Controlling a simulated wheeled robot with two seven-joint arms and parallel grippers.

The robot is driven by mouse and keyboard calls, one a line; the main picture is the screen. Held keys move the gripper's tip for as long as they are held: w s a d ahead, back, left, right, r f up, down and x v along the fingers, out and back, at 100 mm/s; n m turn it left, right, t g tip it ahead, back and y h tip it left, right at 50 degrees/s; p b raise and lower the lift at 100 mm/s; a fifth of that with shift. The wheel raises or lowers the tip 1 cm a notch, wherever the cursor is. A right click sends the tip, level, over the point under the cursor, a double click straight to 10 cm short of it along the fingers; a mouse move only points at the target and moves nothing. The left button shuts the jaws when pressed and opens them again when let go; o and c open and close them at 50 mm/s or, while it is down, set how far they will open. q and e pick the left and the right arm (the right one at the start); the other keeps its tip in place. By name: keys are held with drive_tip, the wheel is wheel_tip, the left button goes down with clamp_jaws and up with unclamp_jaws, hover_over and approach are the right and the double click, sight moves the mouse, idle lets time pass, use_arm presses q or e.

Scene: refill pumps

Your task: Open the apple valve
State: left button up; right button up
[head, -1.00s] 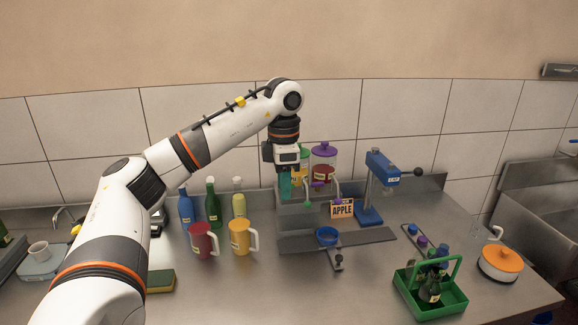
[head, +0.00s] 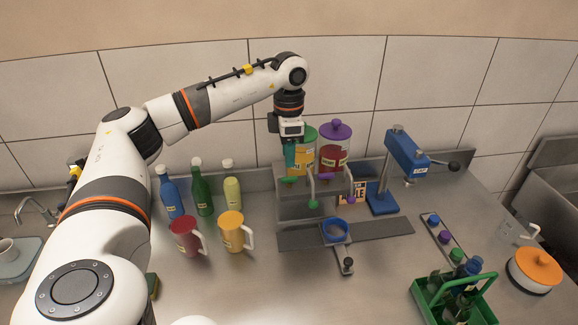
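Two clear dispensers stand at the back on a metal stand. One has a green lid and yellow-orange contents (head: 306,160); the other has a purple lid and red contents (head: 334,153). Each has a curved metal spout, one with a green tip (head: 313,203) and one with a purple tip. A purple lever (head: 324,177) and a green lever (head: 289,180) show at their fronts. An orange APPLE sign (head: 352,194) is partly hidden behind the purple-tipped spout. My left gripper (head: 290,158) points down beside the green-lidded dispenser; its finger opening is unclear. My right gripper is out of view.
A blue ring holder (head: 335,231) sits on the dark rail in front. Bottles and a red mug (head: 186,236) and yellow mug (head: 233,231) stand left. A blue press (head: 404,155), a green bottle carrier (head: 478,306) and an orange-lidded pot (head: 536,268) are right.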

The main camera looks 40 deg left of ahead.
sight(289, 177)
use_arm(q)
wheel_tip(289, 177, down, 6)
drive_tip(key=shift+w+r+p, duration=0.1)
drive_tip(key=shift+r+p, duration=0.15)
drive_tip(key=shift+p, duration=0.7)
drive_tip(key=shift+f, duration=0.55)
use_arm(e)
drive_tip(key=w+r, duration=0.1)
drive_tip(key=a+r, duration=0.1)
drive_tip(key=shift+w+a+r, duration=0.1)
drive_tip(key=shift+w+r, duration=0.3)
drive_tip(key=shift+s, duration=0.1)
use_arm(q)
drive_tip(key=c, duration=0.6)
clamp_jaws()
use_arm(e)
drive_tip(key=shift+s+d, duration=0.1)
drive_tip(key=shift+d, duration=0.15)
